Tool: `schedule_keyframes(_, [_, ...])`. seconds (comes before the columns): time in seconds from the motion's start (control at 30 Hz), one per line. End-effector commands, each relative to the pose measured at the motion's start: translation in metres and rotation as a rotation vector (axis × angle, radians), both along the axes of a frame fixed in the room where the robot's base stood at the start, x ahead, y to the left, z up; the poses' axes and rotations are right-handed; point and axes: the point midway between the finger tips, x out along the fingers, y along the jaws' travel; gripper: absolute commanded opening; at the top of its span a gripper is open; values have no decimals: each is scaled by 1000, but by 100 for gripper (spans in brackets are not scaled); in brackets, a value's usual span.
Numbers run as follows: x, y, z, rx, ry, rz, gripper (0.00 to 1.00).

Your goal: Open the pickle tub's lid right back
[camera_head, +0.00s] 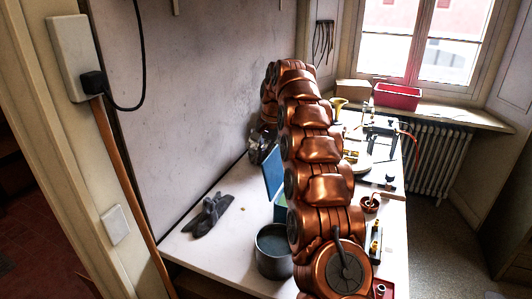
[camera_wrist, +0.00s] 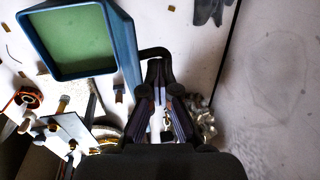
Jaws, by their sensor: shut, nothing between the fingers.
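The pickle tub is blue with green inside (camera_wrist: 80,42), at the upper left of the wrist view; its mouth is uncovered. Its blue lid (camera_wrist: 124,45) shows nearly edge-on along the tub's right side and looks raised. In the head view the lid (camera_head: 272,174) stands up as a blue panel left of my arm, which hides much of the tub. My gripper (camera_wrist: 158,66) is shut and empty, its tips close to a dark curved bar (camera_wrist: 154,51) beside the lid. I cannot tell whether they touch. In the head view my arm hides the fingers.
A dark grey pot (camera_head: 272,262) stands at the bench's near edge, with dark gloves or cloth (camera_head: 208,215) to its left. A wall runs along the bench's left. Tools and a copper coil (camera_head: 370,203) crowd the right side. A red bin (camera_head: 397,97) sits on the windowsill.

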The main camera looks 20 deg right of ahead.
Motion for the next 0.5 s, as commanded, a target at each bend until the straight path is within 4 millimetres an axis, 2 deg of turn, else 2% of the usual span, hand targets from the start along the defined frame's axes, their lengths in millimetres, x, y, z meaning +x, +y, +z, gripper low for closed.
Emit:
schedule_keyframes(0.03, [-2, 1, -14, 1, 36, -2, 26])
schedule_keyframes(0.2, [5, 8, -10, 1, 28, -3, 28])
schedule_keyframes(0.3, [9, 11, -7, 0, 23, -3, 35])
schedule_keyframes(0.5, [19, 19, -1, -1, 12, -3, 35])
